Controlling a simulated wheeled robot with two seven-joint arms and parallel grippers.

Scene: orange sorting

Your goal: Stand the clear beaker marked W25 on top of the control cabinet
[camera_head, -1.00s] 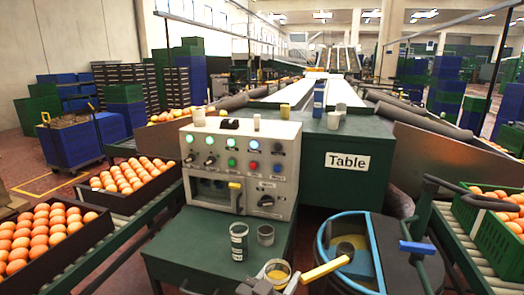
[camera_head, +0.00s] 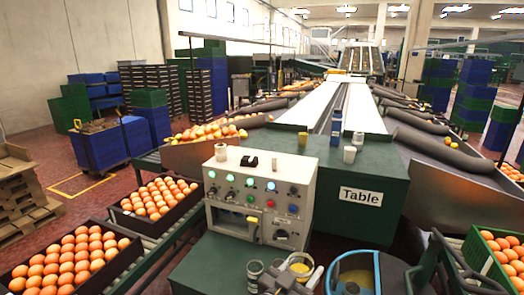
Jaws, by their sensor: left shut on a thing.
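The control cabinet (camera_head: 303,208), a pale box with lit buttons and knobs, stands in the middle. A white cup (camera_head: 220,153), a black piece (camera_head: 249,162) and a small pale piece (camera_head: 274,164) are on its top. My left gripper (camera_head: 288,275) is low in the picture, shut on a clear beaker (camera_head: 301,265) with yellow showing inside. The mark W25 is not readable. A labelled beaker (camera_head: 254,271) and a grey cup (camera_head: 278,265) stand beside it, partly cut off or covered by the gripper.
The green table (camera_head: 375,215) behind the cabinet bears a blue carton (camera_head: 336,126), white cups (camera_head: 349,155) and a yellow piece (camera_head: 303,138). A blue-rimmed bin (camera_head: 335,262) is at the lower right. Orange crates (camera_head: 150,203) line the left.

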